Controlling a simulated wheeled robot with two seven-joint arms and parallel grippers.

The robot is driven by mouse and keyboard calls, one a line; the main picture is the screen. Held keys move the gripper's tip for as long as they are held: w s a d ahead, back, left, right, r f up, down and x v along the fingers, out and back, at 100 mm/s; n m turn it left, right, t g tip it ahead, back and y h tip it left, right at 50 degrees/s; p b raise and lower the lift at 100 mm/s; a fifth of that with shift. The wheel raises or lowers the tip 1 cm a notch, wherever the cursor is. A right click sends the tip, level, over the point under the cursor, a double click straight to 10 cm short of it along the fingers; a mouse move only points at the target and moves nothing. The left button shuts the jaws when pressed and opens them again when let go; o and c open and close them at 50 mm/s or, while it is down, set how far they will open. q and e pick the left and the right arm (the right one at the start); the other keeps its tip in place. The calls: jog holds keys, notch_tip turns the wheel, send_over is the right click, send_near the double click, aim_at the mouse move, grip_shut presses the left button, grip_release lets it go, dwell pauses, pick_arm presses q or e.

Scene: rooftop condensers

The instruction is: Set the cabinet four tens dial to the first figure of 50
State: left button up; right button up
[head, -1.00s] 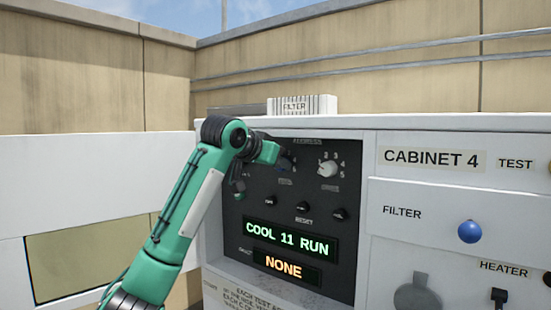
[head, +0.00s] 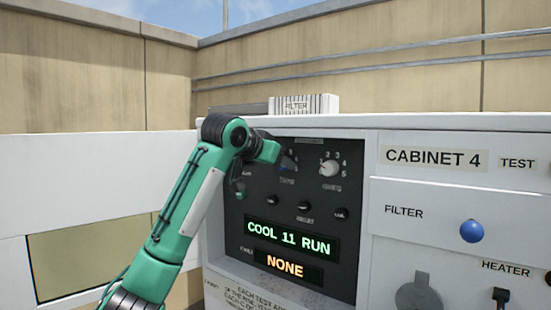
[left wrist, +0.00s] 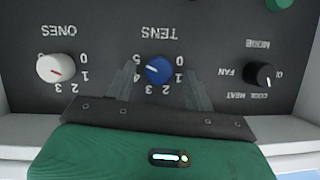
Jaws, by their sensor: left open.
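The blue tens dial (left wrist: 158,69) sits on the dark control panel, with figures 0 to 5 around it, upside down in the left wrist view. A small pale mark shows on its face, but I cannot surely read its figure. My left gripper (left wrist: 160,70) is open, its two grey fingers on either side of the dial; I cannot tell whether they touch it. In the head view the tens dial (head: 289,164) is partly hidden behind my left gripper (head: 280,158). My right gripper is not in view.
The white ones dial (head: 329,168) is beside the tens dial. The black mode knob (left wrist: 264,75) is on its other side. Below are small black knobs and displays reading COOL 11 RUN (head: 290,240) and NONE (head: 285,266). A FILTER box (head: 303,104) stands on top.

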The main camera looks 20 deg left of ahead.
pick_arm(q)
jog(key=b+v, duration=0.5)
jog(key=v, duration=0.9)
jog(key=shift+a, duration=0.1)
